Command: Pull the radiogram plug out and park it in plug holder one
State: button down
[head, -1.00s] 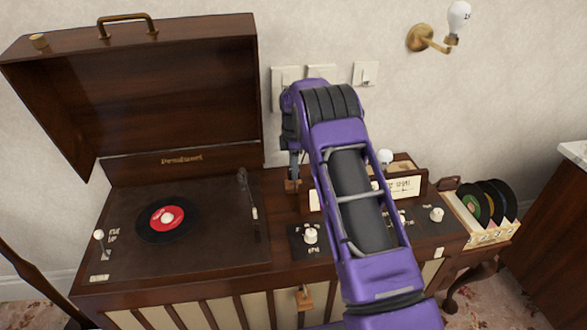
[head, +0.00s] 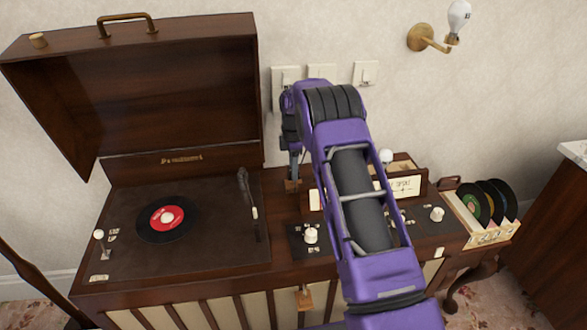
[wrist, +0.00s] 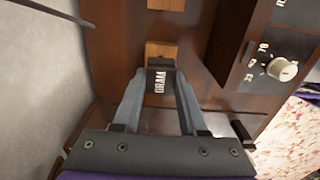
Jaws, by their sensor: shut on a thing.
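My gripper (wrist: 160,78) is shut on a black plug (wrist: 160,86) with white lettering that reads like "GRAM". In the wrist view the plug is between the two grey fingertips, over the near end of a light wooden block (wrist: 160,50) on the brown cabinet top. I cannot tell whether the plug is seated in the block or just above it. The plug is not clear there.
A second wooden block (wrist: 162,4) lies farther along. The radiogram (head: 180,285) has an open lid (head: 150,90) left of my arm. A control panel with a white knob (head: 311,236) is close by. Wall sockets (head: 284,76) are behind, and a record rack (head: 485,235) is at right.

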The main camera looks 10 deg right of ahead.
jog(key=shift+f+b, duration=0.7)
jog(key=shift+f, duration=0.65)
jog(key=shift+c, duration=1.9)
grip_release()
jog(key=shift+r, duration=0.15)
notch_tip(320, 180, up, 17)
jog(key=p, duration=0.2)
jog(key=shift+p, duration=0.3)
jog(key=shift+r, duration=0.1)
